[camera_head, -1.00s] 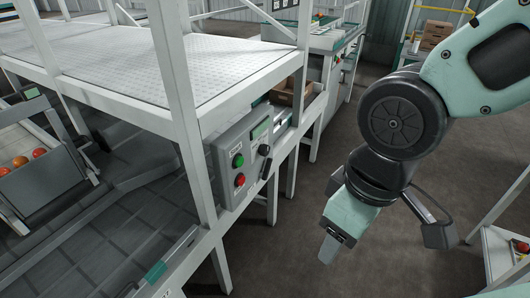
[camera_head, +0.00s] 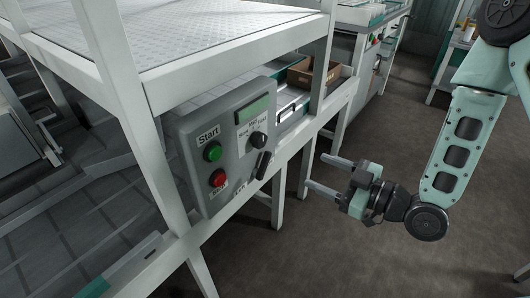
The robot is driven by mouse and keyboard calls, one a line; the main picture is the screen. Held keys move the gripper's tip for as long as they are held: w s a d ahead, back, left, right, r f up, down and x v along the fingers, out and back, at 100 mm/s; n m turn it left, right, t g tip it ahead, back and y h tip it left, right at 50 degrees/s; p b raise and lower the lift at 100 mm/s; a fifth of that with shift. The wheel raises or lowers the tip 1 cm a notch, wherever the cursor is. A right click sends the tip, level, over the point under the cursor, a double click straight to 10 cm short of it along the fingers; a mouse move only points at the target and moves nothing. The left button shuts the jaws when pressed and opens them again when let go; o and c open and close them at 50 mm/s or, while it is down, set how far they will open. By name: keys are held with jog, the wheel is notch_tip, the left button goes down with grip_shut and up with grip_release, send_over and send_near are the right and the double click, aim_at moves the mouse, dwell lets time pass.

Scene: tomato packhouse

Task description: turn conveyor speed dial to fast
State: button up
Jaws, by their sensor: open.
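The conveyor speed dial (camera_head: 257,140) is a round black knob on the right half of a grey control panel (camera_head: 194,133). Small labels stand around it; the word Fast seems to be at its upper right. Its exact pointer setting is too small to tell. A separate black lever (camera_head: 262,164) sits just below the dial. My gripper (camera_head: 314,173) is open and empty, to the right of the panel and apart from it. Its two fingers point left toward the panel, one above the other in the picture.
A green Start button (camera_head: 212,152) and a red button (camera_head: 218,178) sit left of the dial. A white frame post (camera_head: 120,75) stands left of the panel. A cardboard box (camera_head: 312,75) lies on the shelf behind. The floor (camera_head: 330,240) below my gripper is clear.

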jog(key=b, duration=1.2)
send_near(263, 142)
jog(key=shift+t, duration=0.3)
jog(key=x, duration=0.9)
jog(key=shift+a+f, duration=0.2)
jog(key=shift+f, duration=0.05)
jog(key=c, duration=1)
